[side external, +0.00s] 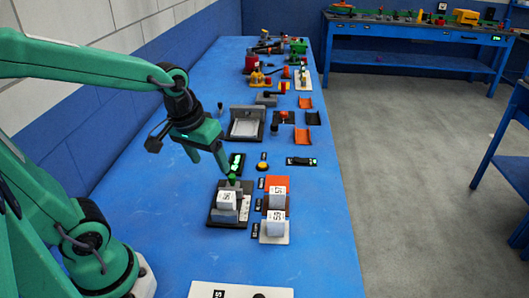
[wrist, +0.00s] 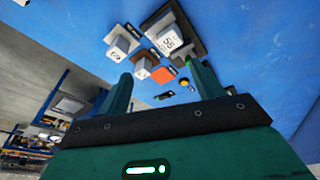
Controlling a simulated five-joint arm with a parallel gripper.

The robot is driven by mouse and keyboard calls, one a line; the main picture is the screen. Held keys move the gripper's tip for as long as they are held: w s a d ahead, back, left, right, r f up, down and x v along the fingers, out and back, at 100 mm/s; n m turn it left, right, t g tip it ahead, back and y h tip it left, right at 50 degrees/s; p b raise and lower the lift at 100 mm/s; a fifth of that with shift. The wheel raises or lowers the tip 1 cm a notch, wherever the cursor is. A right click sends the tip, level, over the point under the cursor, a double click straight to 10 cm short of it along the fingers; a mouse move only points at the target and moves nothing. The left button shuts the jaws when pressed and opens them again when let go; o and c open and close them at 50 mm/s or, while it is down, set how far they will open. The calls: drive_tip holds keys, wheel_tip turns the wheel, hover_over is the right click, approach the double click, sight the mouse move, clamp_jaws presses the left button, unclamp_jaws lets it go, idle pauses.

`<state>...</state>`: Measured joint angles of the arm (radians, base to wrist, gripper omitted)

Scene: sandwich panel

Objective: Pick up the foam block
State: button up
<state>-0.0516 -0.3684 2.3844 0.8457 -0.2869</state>
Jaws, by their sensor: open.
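Several pale blocks with printed numbers stand on the blue bench, and I cannot tell which is the foam block. One block (side external: 227,201) sits in a grey fixture on a dark plate (side external: 214,222). My gripper (side external: 210,163) is open and empty, above the bench and beyond the dark plate in the side view.
A green knob (side external: 233,180) stands close behind the block on the dark plate. A yellow button (side external: 262,166) and a dark strip with green lights (side external: 301,161) lie farther back. A grey tray fixture (side external: 246,124) and several tools fill the far bench. A white panel (side external: 240,290) lies at the front.

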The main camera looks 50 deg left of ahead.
sight(226, 196)
drive_tip(key=w+a+f+n+g, duration=0.1)
drive_tip(key=f, duration=0.2)
drive_tip(key=w+f+n+g, duration=0.1)
drive_tip(key=w+f+n, duration=0.1)
drive_tip(key=f, duration=0.2)
drive_tip(key=w+a+f+n+g, duration=0.1)
drive_tip(key=w+f+n, duration=0.1)
drive_tip(key=f, duration=0.1)
drive_tip(key=shift+w+a+f, duration=0.1)
drive_tip(key=shift+a+f, duration=0.15)
drive_tip(key=shift+a, duration=0.05)
drive_tip(key=shift+f, duration=0.1)
drive_tip(key=shift+f, duration=1.2)
drive_tip(key=shift+f, duration=2.6)
drive_tip(key=c, duration=1.2)
drive_tip(key=shift+o, duration=0.2)
drive_tip(key=shift+r, duration=0.15)
